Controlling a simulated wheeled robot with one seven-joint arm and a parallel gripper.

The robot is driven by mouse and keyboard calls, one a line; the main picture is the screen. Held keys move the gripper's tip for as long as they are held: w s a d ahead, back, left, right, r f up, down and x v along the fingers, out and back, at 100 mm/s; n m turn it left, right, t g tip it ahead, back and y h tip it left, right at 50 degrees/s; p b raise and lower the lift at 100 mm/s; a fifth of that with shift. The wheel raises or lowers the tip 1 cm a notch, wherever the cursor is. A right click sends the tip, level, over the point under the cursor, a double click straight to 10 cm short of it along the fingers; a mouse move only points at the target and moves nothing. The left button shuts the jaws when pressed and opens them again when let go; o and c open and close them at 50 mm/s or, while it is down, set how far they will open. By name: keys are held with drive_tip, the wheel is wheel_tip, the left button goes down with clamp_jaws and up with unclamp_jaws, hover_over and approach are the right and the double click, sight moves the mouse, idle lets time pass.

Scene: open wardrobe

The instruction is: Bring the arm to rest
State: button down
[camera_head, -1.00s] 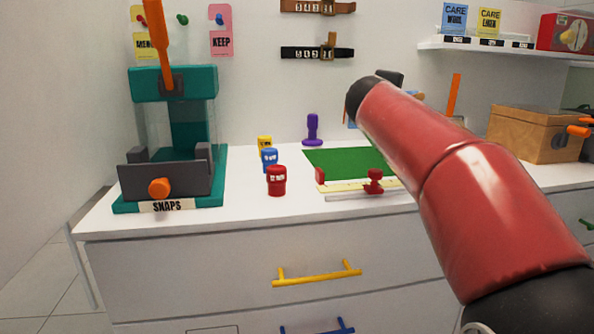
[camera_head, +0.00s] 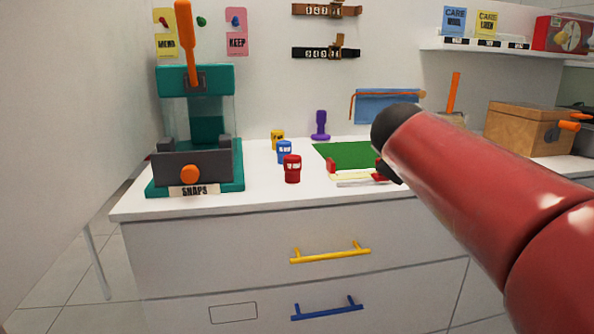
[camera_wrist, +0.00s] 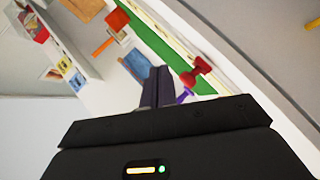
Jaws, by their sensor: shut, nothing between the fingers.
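My red arm (camera_head: 470,190) reaches in from the right in the head view, with its dark end over the right part of the counter. My gripper (camera_wrist: 160,78) shows in the wrist view, with its two dark fingers together and nothing between them. It hangs in front of the green mat (camera_head: 338,154), the blue cloth (camera_head: 388,106) and the red knob (camera_wrist: 201,66). In the head view the arm hides most of the gripper. Contact with the counter cannot be told.
A teal press (camera_head: 195,80) stands at the counter's left. Red (camera_head: 292,170), blue (camera_head: 284,152) and yellow (camera_head: 277,138) stampers and a purple one (camera_head: 320,125) stand in the middle. A wooden box (camera_head: 528,127) is at right. Yellow (camera_head: 330,254) and blue (camera_head: 327,309) drawer handles stick out below.

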drive_tip(key=s+a+f+m+g+y, duration=0.2)
drive_tip(key=s+f+m+g+y, duration=0.1)
drive_tip(key=s+f, duration=0.9)
drive_tip(key=s+a+f+m+g+y, duration=0.2)
drive_tip(key=s+a+f+m+g, duration=0.1)
drive_tip(key=s+f, duration=1)
drive_tip(key=shift+s+a+f+m+y, duration=0.25)
drive_tip(key=shift+s+a+m+y, duration=0.15)
drive_tip(key=shift+s+m, duration=0.65)
drive_tip(key=shift+s+d, duration=0.1)
